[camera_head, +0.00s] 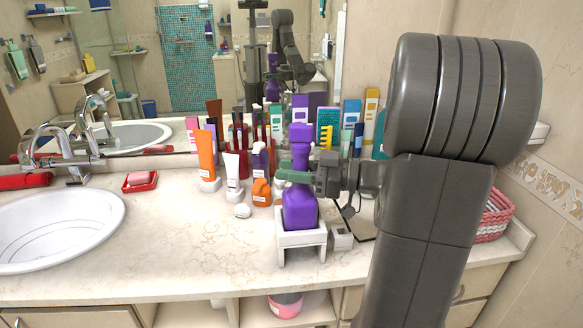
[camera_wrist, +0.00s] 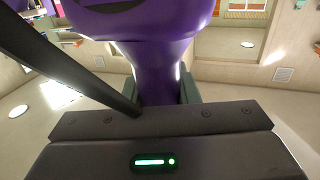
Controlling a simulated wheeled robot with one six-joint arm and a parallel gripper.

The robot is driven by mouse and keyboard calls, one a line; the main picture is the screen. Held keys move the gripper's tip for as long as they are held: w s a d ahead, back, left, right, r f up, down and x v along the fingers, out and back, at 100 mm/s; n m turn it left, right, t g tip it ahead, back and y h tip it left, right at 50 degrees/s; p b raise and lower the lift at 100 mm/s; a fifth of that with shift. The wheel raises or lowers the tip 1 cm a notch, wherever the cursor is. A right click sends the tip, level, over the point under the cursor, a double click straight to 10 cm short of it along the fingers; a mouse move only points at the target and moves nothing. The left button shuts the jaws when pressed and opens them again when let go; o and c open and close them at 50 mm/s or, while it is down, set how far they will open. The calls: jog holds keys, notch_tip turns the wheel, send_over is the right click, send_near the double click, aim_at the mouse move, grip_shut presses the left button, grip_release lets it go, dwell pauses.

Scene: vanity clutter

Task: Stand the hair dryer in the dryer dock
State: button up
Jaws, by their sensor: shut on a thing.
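The purple hair dryer (camera_head: 300,208) is upright at the white dryer dock (camera_head: 302,257), with its wide part low and a narrower part above. Its lower end meets the dock's top opening; I cannot tell how deep it sits. My gripper (camera_head: 296,176) reaches in from the right and is shut on the dryer's narrow section. In the wrist view, the dryer (camera_wrist: 150,28) fills the upper middle, and its narrow part lies between the green fingers of my gripper (camera_wrist: 163,92).
A small grey box (camera_head: 341,238) stands right of the dock. An orange bottle (camera_head: 261,192), a white tube (camera_head: 232,172) and an orange tube (camera_head: 206,155) stand left. Several bottles and boxes line the mirror behind. The countertop (camera_head: 180,240) at front left is clear up to the sink (camera_head: 60,225).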

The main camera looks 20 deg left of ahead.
jog(key=shift+f, duration=0.15)
jog(key=o, duration=1)
jog(key=shift+o, duration=0.2)
jog(key=shift+d, duration=0.1)
jog(key=b+v, duration=0.1)
jog(key=v, duration=1.2)
jog(key=shift+d+b, duration=0.3)
jog(key=shift+a+f, duration=0.1)
